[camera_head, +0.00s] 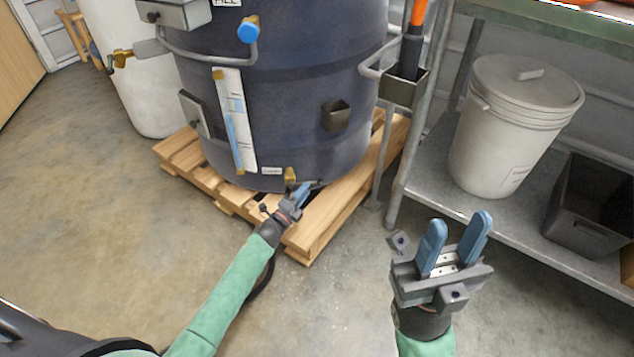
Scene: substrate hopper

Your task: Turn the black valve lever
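A dark blue tank (285,90) stands on a wooden pallet (345,205). A brass fitting (290,175) sticks out low on the tank's front. A thin dark piece, perhaps the black valve lever (316,185), shows just right of my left fingertips. Most of it is hidden or too small to make out. My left gripper (303,190) is low at the tank's foot, just below and right of the brass fitting. Its blue fingers overlap from this angle, so I cannot tell whether it touches or holds the lever. My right gripper (455,243) is open and empty, fingers pointing up.
A metal shelf (425,180) on the right holds a lidded white bucket (510,130) and a dark grey bin (590,205). An upright post (415,140) stands between shelf and tank. A white barrel (130,85) is behind left. The concrete floor (110,210) at left is clear.

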